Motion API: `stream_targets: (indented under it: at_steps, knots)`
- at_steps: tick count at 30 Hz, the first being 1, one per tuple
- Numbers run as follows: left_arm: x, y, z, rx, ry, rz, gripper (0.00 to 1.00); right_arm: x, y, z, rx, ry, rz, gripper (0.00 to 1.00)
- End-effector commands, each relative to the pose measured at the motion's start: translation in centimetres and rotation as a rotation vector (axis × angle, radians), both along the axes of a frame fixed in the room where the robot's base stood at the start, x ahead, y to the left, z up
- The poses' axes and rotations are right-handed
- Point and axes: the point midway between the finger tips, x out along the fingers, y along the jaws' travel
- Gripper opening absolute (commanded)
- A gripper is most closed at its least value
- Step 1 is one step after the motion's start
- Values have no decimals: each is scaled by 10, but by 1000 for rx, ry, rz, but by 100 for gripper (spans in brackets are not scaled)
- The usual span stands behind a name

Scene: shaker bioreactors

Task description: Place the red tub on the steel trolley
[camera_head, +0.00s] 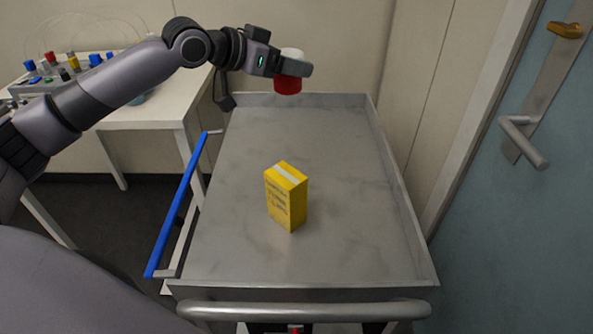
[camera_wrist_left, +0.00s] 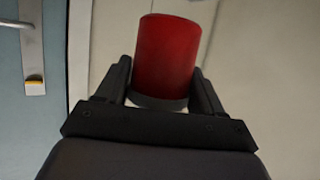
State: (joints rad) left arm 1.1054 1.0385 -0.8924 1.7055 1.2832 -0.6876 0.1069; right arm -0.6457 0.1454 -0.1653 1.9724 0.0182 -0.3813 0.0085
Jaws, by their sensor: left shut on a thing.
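The red tub (camera_head: 288,85) with a white top is in my left gripper (camera_head: 292,68), above the far end of the steel trolley (camera_head: 348,240). In the left wrist view the red tub (camera_wrist_left: 167,55) sits between the two black fingers of the left gripper (camera_wrist_left: 165,88), which are shut on it. The tub appears to be held in the air over the trolley's far edge; its exact height above the tray is hard to tell. The trolley has a grey tray with raised rims. My right gripper is not in view.
A yellow box (camera_head: 288,197) stands upright near the middle of the trolley tray. The tray around it is bare. A blue handle bar (camera_head: 178,204) runs along the trolley's left side. A white table (camera_head: 165,108) with lab items stands at the left, and a blue door (camera_head: 535,220) at the right.

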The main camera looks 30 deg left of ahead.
Motion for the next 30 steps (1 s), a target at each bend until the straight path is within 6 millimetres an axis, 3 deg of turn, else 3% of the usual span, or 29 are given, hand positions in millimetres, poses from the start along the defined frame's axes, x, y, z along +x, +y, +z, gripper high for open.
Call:
stream_targets:
  at_steps: [5,16,25,30]
  knots:
    - [0,2,-24,1,4,2,34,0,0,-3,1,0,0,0]
    - [0,1,-118,2,2,1,34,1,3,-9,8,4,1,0]
    - [0,1,-148,0,0,1,34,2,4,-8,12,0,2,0]
    - [0,1,-179,0,1,0,34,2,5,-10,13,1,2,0]
